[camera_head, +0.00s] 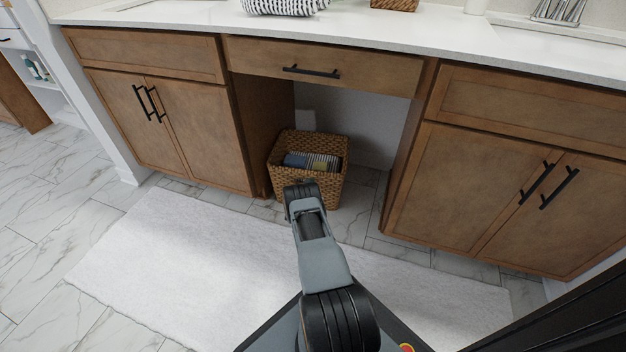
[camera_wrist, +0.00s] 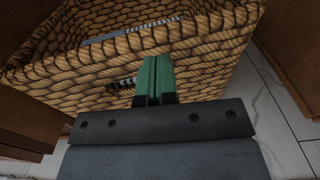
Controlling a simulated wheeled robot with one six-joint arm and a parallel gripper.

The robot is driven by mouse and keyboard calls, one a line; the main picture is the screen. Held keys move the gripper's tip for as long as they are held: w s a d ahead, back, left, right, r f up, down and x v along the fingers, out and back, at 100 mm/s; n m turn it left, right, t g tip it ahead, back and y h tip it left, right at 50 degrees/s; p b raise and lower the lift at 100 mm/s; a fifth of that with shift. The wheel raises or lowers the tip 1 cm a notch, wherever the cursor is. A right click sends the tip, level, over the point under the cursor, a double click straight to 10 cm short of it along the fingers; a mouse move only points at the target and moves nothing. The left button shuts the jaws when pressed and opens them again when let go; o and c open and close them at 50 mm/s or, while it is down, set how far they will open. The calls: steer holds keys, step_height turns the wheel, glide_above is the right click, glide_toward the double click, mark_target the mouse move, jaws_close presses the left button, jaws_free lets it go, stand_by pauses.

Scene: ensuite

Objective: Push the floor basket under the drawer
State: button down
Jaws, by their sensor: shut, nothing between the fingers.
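The floor basket (camera_head: 280,152) is a woven brown basket with folded cloths inside. It stands on the tiles at the left side of the open knee space, below the front edge of the drawer (camera_head: 330,68). The drawer is shut and has a black bar handle. In the wrist view the basket (camera_wrist: 75,85) fills the upper part, its woven front wall facing me. My gripper (camera_wrist: 155,60) is shut and empty, its green fingertips at the basket's front wall. I cannot tell whether they touch it. In the head view my arm hides the fingertips.
Wooden cabinets stand left (camera_head: 195,125) and right (camera_head: 470,190) of the knee space. The basket is close to the left cabinet's side. Free floor lies to its right. A white rug (camera_head: 190,245) covers the floor in front. The white countertop (camera_head: 400,38) runs above.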

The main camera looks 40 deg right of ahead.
steer(key=p+v, duration=0.4)
steer(key=v, duration=0.7)
step_height(320, 180, up, 25)
steer(key=m+g+h+p, duration=0.1)
steer(key=m+g+p, duration=0.55)
steer(key=p, duration=0.25)
steer(key=s+a+r+m+g+y+p, duration=0.2)
steer(key=r+m+p, duration=0.2)
steer(key=r, duration=0.5)
steer(key=s+a+r+m+g+y+p, duration=0.1)
steer(key=a+r+m+g+p, duration=0.15)
steer(key=r, duration=0.65)
steer(key=s+a+r+m+t+y+p, duration=0.2)
steer(key=s+a+r+p, duration=0.4)
steer(key=r, duration=0.5)
steer(key=s+a+r+m+t+y+p, duration=0.2)
steer(key=s+a+r+m+y+p, duration=0.3)
steer(key=a+r, duration=0.6)
steer(key=s+a+r+m+t+y+p, duration=0.2)
steer(key=s+a+r+y+p, duration=0.4)
steer(key=r, duration=0.5)
steer(key=s+a+m+p, duration=0.1)
steer(key=a+p, duration=0.1)
steer(key=a, duration=0.1)
steer(key=shift+y, duration=0.4)
steer(key=shift+s+r, duration=0.1)
steer(key=shift+r, duration=0.05)
